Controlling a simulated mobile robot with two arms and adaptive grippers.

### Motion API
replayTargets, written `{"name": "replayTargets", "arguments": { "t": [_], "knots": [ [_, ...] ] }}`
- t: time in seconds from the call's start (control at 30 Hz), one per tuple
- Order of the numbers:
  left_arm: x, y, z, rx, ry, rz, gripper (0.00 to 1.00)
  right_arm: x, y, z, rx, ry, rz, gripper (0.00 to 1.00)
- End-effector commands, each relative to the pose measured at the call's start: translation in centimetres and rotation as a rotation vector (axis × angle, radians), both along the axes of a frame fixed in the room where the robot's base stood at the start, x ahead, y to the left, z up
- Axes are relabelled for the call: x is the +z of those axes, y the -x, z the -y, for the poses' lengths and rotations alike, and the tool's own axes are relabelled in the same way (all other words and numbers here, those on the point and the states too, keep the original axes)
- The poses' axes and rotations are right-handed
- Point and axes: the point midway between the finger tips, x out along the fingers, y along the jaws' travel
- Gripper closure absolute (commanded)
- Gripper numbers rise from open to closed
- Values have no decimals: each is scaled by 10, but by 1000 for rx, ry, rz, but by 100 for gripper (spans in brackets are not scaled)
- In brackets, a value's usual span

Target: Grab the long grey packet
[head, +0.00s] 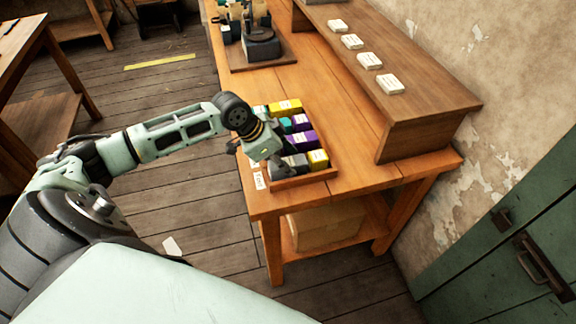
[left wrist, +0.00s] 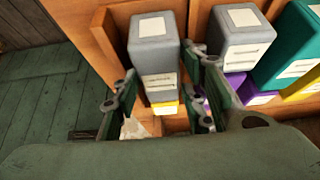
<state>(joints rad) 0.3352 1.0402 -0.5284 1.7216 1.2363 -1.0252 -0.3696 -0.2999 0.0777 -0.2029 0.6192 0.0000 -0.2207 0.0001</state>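In the left wrist view a grey packet (left wrist: 153,42) with white labels stands between the two fingers of my left gripper (left wrist: 160,80). The fingers are apart, one on each side of it, and I see no clear contact. A second grey packet (left wrist: 240,38) stands to the right, beyond the right finger. I cannot tell for sure which grey packet is the longer. In the head view my left gripper (head: 270,157) is over the near left part of the tray, partly hiding what is below it. A grey packet (head: 295,161) shows beside it. My right gripper is not in view.
The wooden tray (head: 305,179) also holds yellow (head: 318,157), purple (head: 302,140) and teal (left wrist: 292,50) packets close together. It stands on the workbench (head: 350,185). A raised shelf (head: 430,110) with white cards is at the right, and a press (head: 262,45) stands at the back.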

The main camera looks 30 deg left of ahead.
Motion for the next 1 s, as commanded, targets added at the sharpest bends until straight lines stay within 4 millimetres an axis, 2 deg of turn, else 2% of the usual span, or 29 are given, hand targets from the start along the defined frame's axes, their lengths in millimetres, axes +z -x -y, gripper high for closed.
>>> {"name": "replayTargets", "arguments": {
  "t": [0.1,0.9,1.0],
  "knots": [
    [0,0,0,0,0,0,61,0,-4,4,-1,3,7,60],
    [-5,0,0,0,0,0,61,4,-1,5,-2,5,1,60],
    [-5,0,0,0,0,0,70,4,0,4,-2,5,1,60]
  ]
}}
